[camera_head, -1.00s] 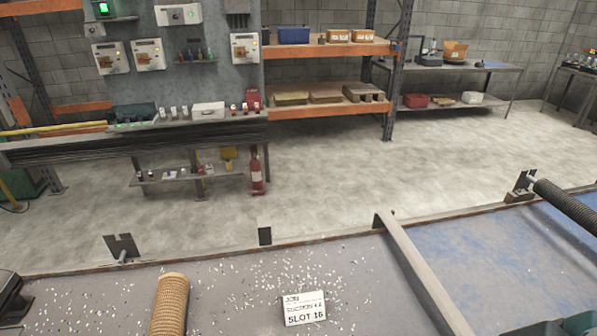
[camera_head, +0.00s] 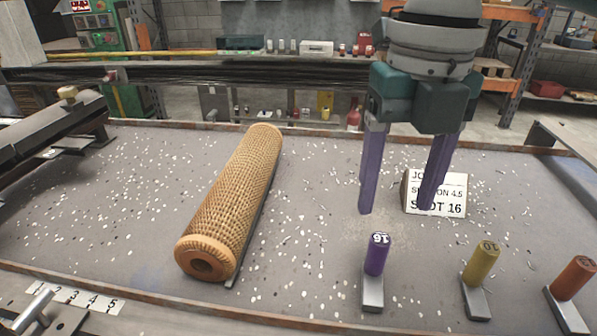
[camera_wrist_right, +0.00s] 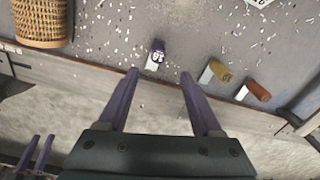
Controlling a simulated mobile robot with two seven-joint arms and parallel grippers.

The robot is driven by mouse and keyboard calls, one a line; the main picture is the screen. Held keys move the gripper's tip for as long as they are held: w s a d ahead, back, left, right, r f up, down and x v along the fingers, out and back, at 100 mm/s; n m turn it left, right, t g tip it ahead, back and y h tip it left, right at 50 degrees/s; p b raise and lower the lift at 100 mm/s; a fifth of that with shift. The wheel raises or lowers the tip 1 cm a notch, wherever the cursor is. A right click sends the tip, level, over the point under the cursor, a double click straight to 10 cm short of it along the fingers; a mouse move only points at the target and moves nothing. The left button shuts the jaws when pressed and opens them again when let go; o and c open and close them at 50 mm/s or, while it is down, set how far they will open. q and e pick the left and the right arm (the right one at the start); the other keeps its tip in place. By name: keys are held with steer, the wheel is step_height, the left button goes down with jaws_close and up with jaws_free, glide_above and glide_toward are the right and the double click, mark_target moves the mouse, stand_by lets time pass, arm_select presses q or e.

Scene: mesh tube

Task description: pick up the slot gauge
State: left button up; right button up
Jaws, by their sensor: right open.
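The purple gauge (camera_head: 376,258) marked 16 stands upright on a grey metal foot near the front edge of the bench. In the right wrist view this gauge (camera_wrist_right: 157,50) shows just beyond and between the fingertips. My right gripper (camera_head: 397,210) points down with its purple fingers apart and empty, above and behind the gauge, not touching it. It also shows in the wrist view (camera_wrist_right: 159,72). A white card (camera_head: 440,193) reading "SLOT 16" stands behind, partly covered by one finger. Purple fingers at the wrist view's lower left seem to be my left gripper (camera_wrist_right: 33,152).
A yellow gauge (camera_head: 481,264) marked 10 and an orange gauge (camera_head: 573,279) stand to the right of the purple one. A tan mesh tube (camera_head: 232,205) lies to the left. White chips litter the bench (camera_head: 120,220). A numbered strip (camera_head: 72,297) sits at front left.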

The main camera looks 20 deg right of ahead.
mark_target(381, 239)
steer(key=f, duration=0.8)
steer(key=shift+w+f, duration=0.25)
steer(key=shift+w, duration=0.05)
steer(key=shift+c, duration=0.2)
jaws_close()
